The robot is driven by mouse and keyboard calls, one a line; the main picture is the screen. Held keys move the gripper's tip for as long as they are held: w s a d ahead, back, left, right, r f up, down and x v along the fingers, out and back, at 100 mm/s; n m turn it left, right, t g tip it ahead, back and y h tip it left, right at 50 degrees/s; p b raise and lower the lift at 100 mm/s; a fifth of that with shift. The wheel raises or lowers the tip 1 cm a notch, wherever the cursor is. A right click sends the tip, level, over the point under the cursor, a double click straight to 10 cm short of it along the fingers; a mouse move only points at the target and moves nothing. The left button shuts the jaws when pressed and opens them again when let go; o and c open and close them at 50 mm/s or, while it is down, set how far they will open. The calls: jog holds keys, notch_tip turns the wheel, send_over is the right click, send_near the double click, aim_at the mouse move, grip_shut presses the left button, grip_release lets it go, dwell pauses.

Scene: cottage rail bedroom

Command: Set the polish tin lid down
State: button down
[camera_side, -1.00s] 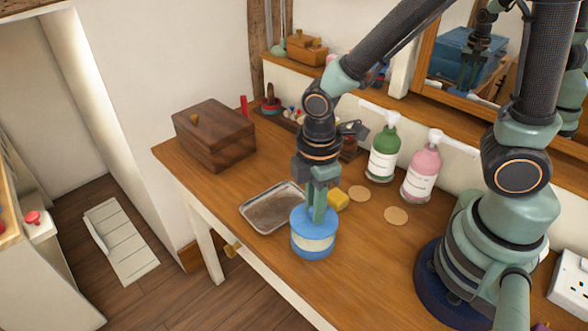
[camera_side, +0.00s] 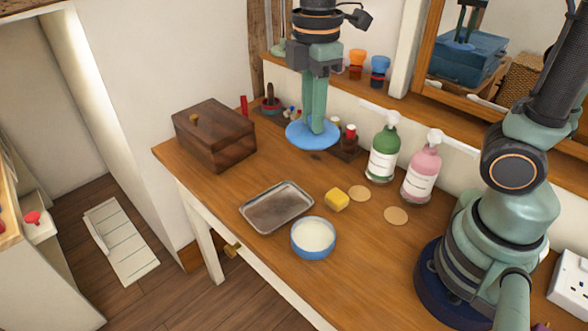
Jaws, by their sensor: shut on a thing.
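The polish tin lid (camera_side: 298,137) is a blue disc. My gripper (camera_side: 315,127) is shut on it and holds it up in the air, roughly level, over the back part of the table. The fingers hide what they grip on the lid's top. The polish tin (camera_side: 313,238) is a round blue tin standing open near the table's front edge, with pale contents showing.
A metal tray (camera_side: 258,219) and a yellow block (camera_side: 337,199) lie near the tin. A wooden box (camera_side: 214,135) stands at the left. Green (camera_side: 383,160) and pink (camera_side: 421,174) pump bottles stand at the back, with two round coasters (camera_side: 396,216) before them.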

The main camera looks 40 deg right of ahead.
jog(key=w+d+f, duration=0.2)
jog(key=w+d, duration=0.6)
jog(key=d, duration=0.4)
jog(key=shift+n, duration=0.4)
jog(key=f, duration=1.5)
jog(key=shift+s+a+f, duration=0.1)
jog(key=shift+s+f, duration=0.1)
jog(key=shift+s, duration=0.05)
jog(key=shift+f, duration=2.15)
jog(key=shift+f, duration=0.15)
jog(key=c, duration=0.7)
grip_release()
jog(key=shift+c, duration=0.2)
